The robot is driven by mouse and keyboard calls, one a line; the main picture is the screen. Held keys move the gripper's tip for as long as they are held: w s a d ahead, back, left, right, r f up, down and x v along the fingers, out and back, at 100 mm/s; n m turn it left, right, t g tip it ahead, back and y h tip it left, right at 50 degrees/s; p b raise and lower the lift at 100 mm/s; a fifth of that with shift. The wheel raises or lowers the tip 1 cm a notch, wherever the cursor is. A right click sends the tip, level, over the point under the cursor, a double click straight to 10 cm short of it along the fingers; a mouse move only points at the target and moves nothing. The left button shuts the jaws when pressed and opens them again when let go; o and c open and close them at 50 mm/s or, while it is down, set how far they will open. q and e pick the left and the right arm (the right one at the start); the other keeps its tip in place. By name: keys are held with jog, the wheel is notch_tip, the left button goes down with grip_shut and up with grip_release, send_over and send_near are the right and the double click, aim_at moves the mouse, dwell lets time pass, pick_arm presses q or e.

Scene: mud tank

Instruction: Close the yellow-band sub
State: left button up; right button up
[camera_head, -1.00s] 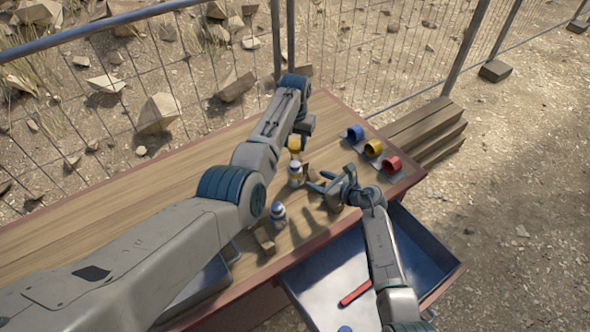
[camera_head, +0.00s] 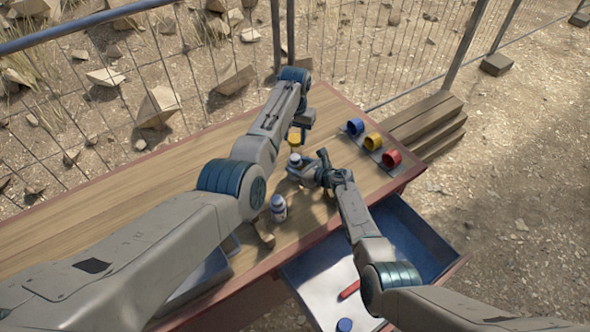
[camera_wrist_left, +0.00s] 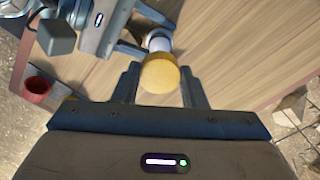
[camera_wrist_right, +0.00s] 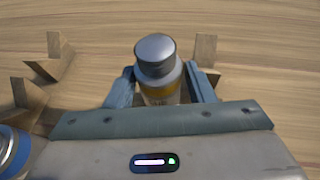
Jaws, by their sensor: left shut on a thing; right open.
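My left gripper (camera_head: 296,136) is shut on a yellow cap (camera_head: 293,139), which fills the gap between its fingers in the left wrist view (camera_wrist_left: 160,73). The yellow-band sub (camera_wrist_right: 159,72) is a bottle-like piece with a grey top and a yellow band, standing upright on the table. It also shows in the head view (camera_head: 295,161), just below the yellow cap. The cap appears apart from it. My right gripper (camera_wrist_right: 160,95) is open, with one finger on each side of the yellow-band sub. The sub's lower part is partly hidden by the gripper.
A blue-band sub (camera_head: 278,207) stands nearby on the table, close to wooden cradles (camera_wrist_right: 50,62). Blue (camera_head: 355,127), yellow (camera_head: 373,141) and red (camera_head: 391,158) cups sit in a row at the right. An open drawer (camera_head: 415,240) juts from the front.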

jog(key=shift+w+a+f, duration=0.2)
jog(key=shift+w+a, duration=0.1)
jog(key=shift+w, duration=0.05)
pick_arm(q)
jog(key=shift+s+r, duration=0.1)
pick_arm(e)
jog(key=shift+w+a+f, duration=0.1)
jog(key=shift+w+a, duration=0.05)
jog(key=shift+a, duration=0.2)
jog(key=shift+w, duration=0.1)
jog(key=shift+c, duration=0.2)
jog(key=c, duration=1)
pick_arm(q)
send_over(295, 157)
jog(key=shift+f, duration=2.5)
jog(key=shift+f, duration=0.1)
